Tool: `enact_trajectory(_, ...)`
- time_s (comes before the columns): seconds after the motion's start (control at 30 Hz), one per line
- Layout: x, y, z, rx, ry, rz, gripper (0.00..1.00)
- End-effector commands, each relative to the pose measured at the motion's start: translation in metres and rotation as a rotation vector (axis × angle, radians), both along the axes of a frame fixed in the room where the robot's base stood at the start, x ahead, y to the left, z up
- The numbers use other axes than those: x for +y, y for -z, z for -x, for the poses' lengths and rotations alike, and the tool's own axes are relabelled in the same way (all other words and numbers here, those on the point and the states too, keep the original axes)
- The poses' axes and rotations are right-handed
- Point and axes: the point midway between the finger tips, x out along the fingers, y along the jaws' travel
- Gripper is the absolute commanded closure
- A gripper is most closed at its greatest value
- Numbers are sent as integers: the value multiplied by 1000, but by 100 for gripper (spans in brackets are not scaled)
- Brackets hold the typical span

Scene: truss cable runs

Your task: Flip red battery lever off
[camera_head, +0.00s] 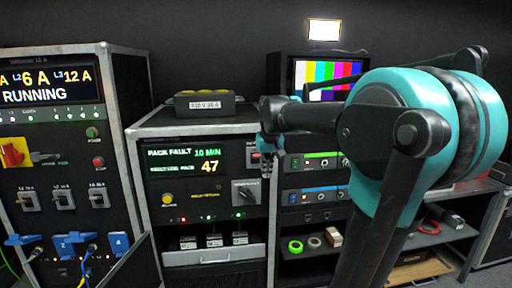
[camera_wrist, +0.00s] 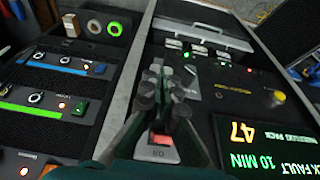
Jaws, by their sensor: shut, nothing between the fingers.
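A small red lever (camera_head: 255,155) sits on a light plate at the upper right of the middle cabinet's front panel. In the wrist view the red lever (camera_wrist: 161,140) shows through the gap between my finger linkages, above a plate marked "ON". My gripper (camera_head: 266,170) points down in front of the panel's right edge, beside the lever. Its fingertips (camera_wrist: 166,72) are together and empty. Part of the lever's plate is hidden by my gripper, and I cannot tell whether they touch.
The middle cabinet's display (camera_head: 205,163) reads "PACK FAULT 10 MIN" and 47. A black rotary switch (camera_head: 245,192) sits below my gripper. A red-and-yellow switch (camera_head: 14,152) is on the left cabinet. A rack with a colour-bar monitor (camera_head: 326,78) stands at right.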

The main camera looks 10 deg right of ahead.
Motion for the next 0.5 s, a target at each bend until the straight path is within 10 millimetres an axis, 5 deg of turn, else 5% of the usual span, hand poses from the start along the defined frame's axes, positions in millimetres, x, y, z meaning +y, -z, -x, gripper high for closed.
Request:
enact_trajectory(0.2, 9, -83, -38, 19, 0, 1, 100)
enact_trajectory(0.5, 17, -152, -56, 38, 0, 3, 100)
